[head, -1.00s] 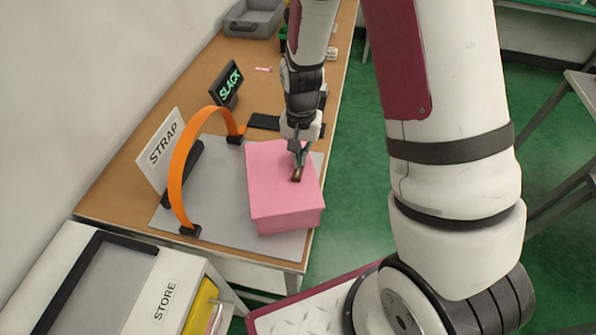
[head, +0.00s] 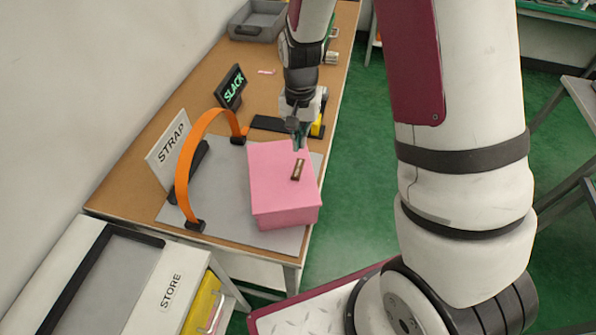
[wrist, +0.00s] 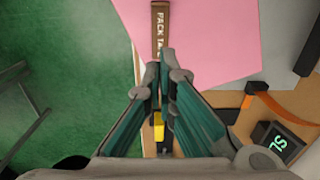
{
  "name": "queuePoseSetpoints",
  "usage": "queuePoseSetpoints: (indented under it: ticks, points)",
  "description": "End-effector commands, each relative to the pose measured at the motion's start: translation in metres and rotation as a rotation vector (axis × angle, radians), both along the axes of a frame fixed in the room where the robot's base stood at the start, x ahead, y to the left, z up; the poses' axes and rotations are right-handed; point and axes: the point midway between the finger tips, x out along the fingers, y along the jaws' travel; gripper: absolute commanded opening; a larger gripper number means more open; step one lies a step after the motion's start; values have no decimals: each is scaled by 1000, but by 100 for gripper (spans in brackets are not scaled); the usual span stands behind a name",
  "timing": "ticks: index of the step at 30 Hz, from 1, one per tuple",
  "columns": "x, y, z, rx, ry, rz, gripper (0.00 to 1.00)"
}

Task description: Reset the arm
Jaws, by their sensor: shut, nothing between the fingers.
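My gripper (head: 299,146) is above the far edge of the pink box (head: 284,205), with its fingers together and empty. In the wrist view the closed fingertips (wrist: 166,68) point at a small brown bar lettered "PACK TA…" (wrist: 160,30). The bar (head: 297,170) lies flat on top of the pink box, apart from the fingers in the head view. An orange strap (head: 188,150) arches over the grey mat (head: 210,185) left of the box, its ends in black mounts. A STRAP sign (head: 170,143) stands behind it. A small display (head: 231,87) reads SLACK.
A grey tray (head: 257,22) sits at the table's far end. A black strip with a yellow part (head: 317,128) lies beyond the box. A STORE unit (head: 168,292) stands at the near left. Green floor is open right of the table.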

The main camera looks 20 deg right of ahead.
Motion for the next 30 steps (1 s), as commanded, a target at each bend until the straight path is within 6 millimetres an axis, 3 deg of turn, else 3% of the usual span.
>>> queuePoseSetpoints:
  ticks: [17,22,30]
  points:
    - [0,0,4,1,-4,4,0]
    - [-4,2,36,10,-41,41,0]
    - [-29,4,117,18,-140,153,0]
